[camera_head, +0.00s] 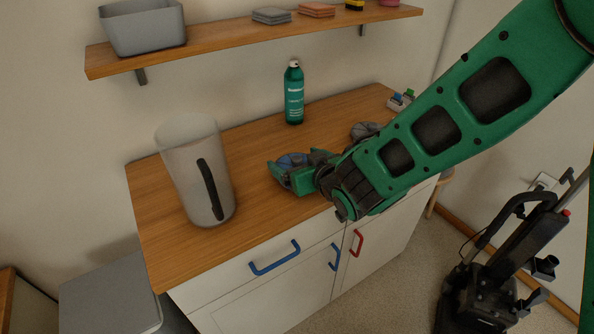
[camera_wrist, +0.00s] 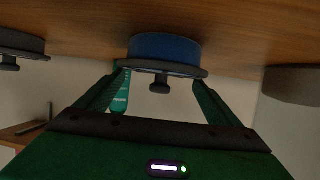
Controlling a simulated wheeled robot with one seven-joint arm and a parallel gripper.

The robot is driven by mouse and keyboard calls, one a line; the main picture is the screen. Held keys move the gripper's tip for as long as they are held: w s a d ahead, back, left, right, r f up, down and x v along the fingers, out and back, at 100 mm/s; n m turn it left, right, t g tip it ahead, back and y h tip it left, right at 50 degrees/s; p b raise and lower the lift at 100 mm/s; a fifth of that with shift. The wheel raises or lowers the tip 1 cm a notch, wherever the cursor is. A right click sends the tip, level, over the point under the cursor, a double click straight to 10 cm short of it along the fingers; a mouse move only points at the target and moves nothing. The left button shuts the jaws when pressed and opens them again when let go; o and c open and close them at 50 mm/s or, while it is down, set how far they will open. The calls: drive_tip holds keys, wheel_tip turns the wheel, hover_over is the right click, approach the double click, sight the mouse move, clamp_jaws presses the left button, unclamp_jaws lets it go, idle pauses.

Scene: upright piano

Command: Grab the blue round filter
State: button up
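The blue round filter (camera_head: 291,160) lies on the wooden countertop, partly hidden by my gripper in the head view. The wrist view, which looks upside down, shows the blue filter (camera_wrist: 165,48) with a dark rim and a small dark knob. My gripper (camera_head: 290,171) is low over the counter at the filter. In the wrist view my gripper (camera_wrist: 160,77) has its two green fingers spread wide, one at each side of the filter's rim. I see no clear grip; whether the fingertips touch the rim cannot be told.
A grey round filter (camera_head: 365,130) lies right of my gripper, close to my arm. A clear pitcher (camera_head: 190,165) with a black handle stands at left. A green bottle (camera_head: 294,92) stands behind. A shelf (camera_head: 230,47) hangs above. The counter (camera_head: 160,228) is bare near its front-left edge.

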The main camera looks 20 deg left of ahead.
drive_tip(key=shift+f, duration=0.1)
drive_tip(key=c, duration=0.8)
drive_tip(key=shift+d, duration=0.1)
